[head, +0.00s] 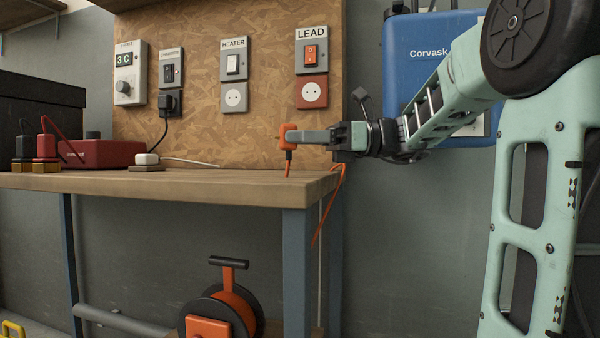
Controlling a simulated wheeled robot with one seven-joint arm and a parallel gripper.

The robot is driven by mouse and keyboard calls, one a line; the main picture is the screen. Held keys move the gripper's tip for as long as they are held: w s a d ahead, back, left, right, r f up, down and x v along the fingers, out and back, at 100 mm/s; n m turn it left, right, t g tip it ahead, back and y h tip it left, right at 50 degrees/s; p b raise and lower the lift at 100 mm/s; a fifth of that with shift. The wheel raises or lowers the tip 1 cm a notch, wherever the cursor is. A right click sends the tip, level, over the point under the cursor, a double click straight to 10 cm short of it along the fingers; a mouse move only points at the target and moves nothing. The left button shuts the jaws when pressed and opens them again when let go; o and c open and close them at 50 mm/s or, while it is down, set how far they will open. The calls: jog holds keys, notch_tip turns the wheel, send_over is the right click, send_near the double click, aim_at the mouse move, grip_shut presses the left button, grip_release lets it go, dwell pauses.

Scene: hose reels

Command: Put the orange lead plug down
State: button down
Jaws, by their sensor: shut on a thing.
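The orange lead plug (285,137) is held in the air above the right end of the wooden bench (190,183), in front of the board. My gripper (297,137) reaches in from the right and is shut on the plug. The plug's orange cable (288,168) hangs down from it to the bench top. More of the orange cable loops over the bench's right end. The far finger is mostly hidden.
The board carries the LEAD switch (310,53) and its orange socket (312,92), which is empty. A white plug (146,159) and a red box (103,153) stand further left. An orange cable reel (222,312) stands below. The bench top near the plug is clear.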

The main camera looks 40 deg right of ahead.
aim_at(301, 177)
notch_tip(301, 177, down, 4)
jog(key=shift+r+b, duration=0.2)
jog(key=shift+b, duration=0.9)
jog(key=shift+r, duration=0.1)
jog(key=shift+f, duration=0.55)
jog(key=c, duration=0.9)
grip_release()
jog(key=shift+f, duration=0.1)
